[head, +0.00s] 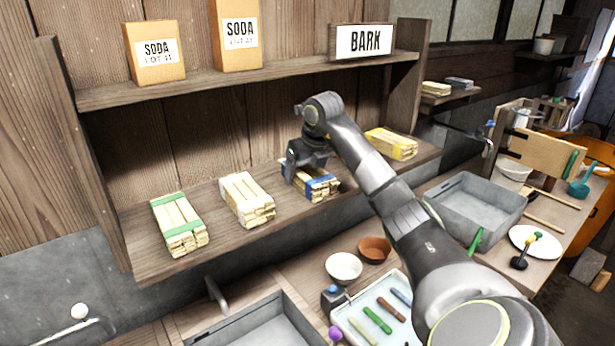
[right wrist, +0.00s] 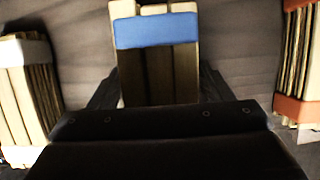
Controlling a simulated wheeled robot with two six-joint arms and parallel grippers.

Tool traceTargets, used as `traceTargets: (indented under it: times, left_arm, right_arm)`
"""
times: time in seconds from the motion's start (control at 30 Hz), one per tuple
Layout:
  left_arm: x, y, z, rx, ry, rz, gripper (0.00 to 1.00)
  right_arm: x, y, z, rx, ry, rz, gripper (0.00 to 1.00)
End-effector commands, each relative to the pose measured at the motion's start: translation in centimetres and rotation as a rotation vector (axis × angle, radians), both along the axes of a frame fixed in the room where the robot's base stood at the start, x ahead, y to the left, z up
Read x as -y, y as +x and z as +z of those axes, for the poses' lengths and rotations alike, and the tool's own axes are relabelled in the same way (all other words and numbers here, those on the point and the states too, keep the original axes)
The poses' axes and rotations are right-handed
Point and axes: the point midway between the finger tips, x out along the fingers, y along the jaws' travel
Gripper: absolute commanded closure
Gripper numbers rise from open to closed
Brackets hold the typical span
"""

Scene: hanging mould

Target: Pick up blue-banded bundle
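The blue-banded bundle (head: 318,184) of pale sticks lies on the lower shelf, between a white-banded bundle and a yellow-banded one in the head view. My right gripper (head: 305,172) is down over it and hides part of it. In the right wrist view the blue-banded bundle (right wrist: 158,60) lies straight ahead, with the dark fingers of my right gripper (right wrist: 159,88) on either side of it. The fingers look very close to its sides; whether they press on it I cannot tell. My left gripper is not in view.
A green-banded bundle (head: 179,224), a white-banded bundle (head: 246,199) and a yellow-banded bundle (head: 391,143) share the shelf (head: 150,262). The upper shelf (head: 200,84) with soda boxes runs above. Below are a white bowl (head: 344,267) and a grey basin (head: 474,206).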

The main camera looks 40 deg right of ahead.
Motion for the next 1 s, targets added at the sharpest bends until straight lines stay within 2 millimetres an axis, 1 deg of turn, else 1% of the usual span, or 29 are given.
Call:
traceTargets:
  times: [0.03, 0.2, 0.27, 0.57, 0.67, 0.8, 1.0]
  left_arm:
    - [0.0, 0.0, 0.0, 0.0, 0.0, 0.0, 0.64]
    - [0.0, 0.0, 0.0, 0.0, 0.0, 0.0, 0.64]
    - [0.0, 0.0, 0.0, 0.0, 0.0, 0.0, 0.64]
    - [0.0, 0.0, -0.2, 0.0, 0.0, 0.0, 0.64]
    - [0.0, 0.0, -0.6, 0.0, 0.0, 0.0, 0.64]
    - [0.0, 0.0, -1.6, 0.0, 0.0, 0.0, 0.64]
    - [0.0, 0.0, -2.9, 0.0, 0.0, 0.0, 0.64]
  right_arm:
    - [0.0, 0.0, 0.0, 0.0, 0.0, 0.0, 0.34]
    - [0.0, 0.0, 0.0, 0.0, 0.0, 0.0, 0.57]
    - [0.0, 0.0, 0.1, 0.001, 0.0, 0.0, 0.63]
    - [0.0, 0.0, 0.1, 0.001, 0.0, 0.0, 0.63]
    - [0.0, -0.1, 0.2, 0.003, -0.001, 0.0, 0.63]
    - [0.0, -0.3, 0.6, 0.004, -0.003, -0.001, 0.63]
    - [-0.1, -0.3, 3.3, 0.006, 0.0, 0.0, 0.63]
